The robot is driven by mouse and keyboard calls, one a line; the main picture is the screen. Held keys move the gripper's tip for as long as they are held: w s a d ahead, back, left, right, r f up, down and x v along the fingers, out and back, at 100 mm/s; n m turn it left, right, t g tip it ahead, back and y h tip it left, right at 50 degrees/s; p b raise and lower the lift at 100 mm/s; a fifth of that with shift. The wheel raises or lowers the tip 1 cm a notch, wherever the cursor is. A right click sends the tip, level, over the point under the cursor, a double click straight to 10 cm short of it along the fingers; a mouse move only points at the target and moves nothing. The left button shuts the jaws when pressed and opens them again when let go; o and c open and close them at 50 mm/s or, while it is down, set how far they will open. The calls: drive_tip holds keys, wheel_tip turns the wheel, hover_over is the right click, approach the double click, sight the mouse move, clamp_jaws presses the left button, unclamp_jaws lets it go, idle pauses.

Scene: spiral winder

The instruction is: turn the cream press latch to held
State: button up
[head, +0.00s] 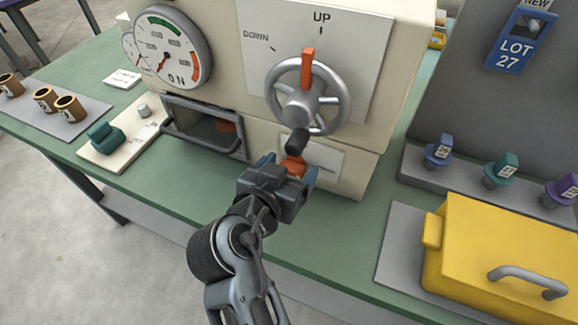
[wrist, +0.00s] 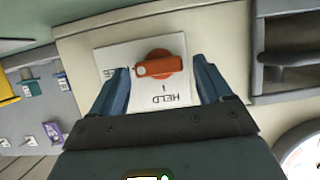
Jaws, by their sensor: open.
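The cream press (head: 350,165) stands on the green bench, with the latch (head: 296,165), an orange knob, low on its front. In the wrist view the latch (wrist: 159,65) sits on a white plate (wrist: 112,58), and its bar points left, toward a partly hidden label ending in "EE". The label "HELD" (wrist: 171,99) reads upside down below the knob. My gripper (head: 289,172) is in front of the latch, partly covering it in the head view. In the wrist view its blue fingers (wrist: 161,82) are open, one on each side of the knob, with visible gaps.
A grey handwheel (head: 333,100) with an orange mark near "UP" sits above the latch, its dark handle close over my gripper. An open-fronted bay with a handle (head: 205,140) is to the left. A yellow box (head: 480,245) stands right; the bench front between is clear.

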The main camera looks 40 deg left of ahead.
drive_tip(key=shift+c, duration=0.3)
drive_tip(key=c, duration=1)
drive_tip(key=shift+n, duration=0.3)
drive_tip(key=n+h, duration=0.1)
drive_tip(key=n+t+h+b, duration=0.1)
drive_tip(key=n, duration=0.1)
drive_tip(key=shift+a+f, duration=0.15)
drive_tip(key=shift+a, duration=0.2)
drive_tip(key=n+h, duration=0.1)
drive_tip(key=n+t+h, duration=0.1)
drive_tip(key=n, duration=0.1)
drive_tip(key=shift+s+a+f+b, duration=0.1)
drive_tip(key=shift+a+f+b, duration=0.1)
drive_tip(key=shift+b, duration=0.1)
drive_tip(key=n, duration=0.1)
drive_tip(key=n+t+h, duration=0.1)
drive_tip(key=n, duration=0.1)
drive_tip(key=shift+a+f+n+b, duration=0.15)
drive_tip(key=shift+f+n+b, duration=0.15)
drive_tip(key=shift+n, duration=0.1)
drive_tip(key=shift+s+f+n+t+h, duration=0.15)
drive_tip(key=shift+n+t+h, duration=0.25)
drive_tip(key=shift+n+t, duration=0.85)
drive_tip(key=shift+n+g, duration=0.35)
drive_tip(key=shift+n, duration=0.1)
